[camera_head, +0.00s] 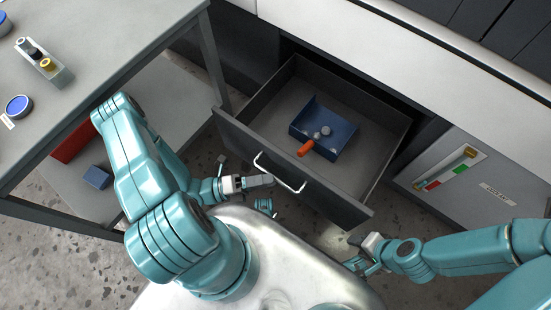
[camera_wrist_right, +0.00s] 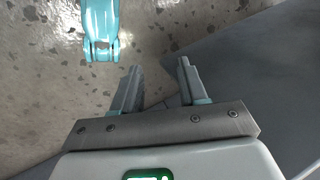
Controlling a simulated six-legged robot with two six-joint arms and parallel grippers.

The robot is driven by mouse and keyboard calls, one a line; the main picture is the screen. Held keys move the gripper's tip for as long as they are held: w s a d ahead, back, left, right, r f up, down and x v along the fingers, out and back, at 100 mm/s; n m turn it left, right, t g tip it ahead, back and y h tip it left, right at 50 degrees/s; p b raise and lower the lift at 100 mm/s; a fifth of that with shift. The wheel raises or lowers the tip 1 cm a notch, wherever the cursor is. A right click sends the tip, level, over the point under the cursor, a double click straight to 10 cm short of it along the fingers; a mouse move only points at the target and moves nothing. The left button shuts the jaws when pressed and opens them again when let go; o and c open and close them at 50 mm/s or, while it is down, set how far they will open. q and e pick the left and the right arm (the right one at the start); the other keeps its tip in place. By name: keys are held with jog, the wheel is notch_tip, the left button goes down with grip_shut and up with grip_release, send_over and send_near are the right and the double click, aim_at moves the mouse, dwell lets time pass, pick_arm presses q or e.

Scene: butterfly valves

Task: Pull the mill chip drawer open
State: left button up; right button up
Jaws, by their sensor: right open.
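The dark grey chip drawer (camera_head: 375,183) stands pulled out from the machine, with its inside showing in the head view. Its pale bar handle (camera_head: 282,176) is on the front panel. My left gripper (camera_head: 266,181) is at the left part of this handle, in front of the panel. I cannot tell whether its fingers touch the bar or are closed. My right gripper (camera_head: 357,264) is low at the right, in front of the drawer and apart from it. In the right wrist view its two fingers (camera_wrist_right: 156,85) are apart with nothing between them.
A blue scoop (camera_head: 343,131) with an orange handle and grey lumps lies in the drawer. A grey workbench (camera_head: 110,50) stands at the left, with a lower shelf. A grey cabinet (camera_head: 470,195) is right of the drawer. Speckled floor (camera_head: 75,255) shows below.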

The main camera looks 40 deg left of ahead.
pick_arm(q)
jog(key=v, duration=0.4)
pick_arm(e)
jog(key=shift+r, duration=0.15)
pick_arm(q)
jog(key=shift+s, duration=0.15)
pick_arm(e)
jog(key=shift+s, duration=0.15)
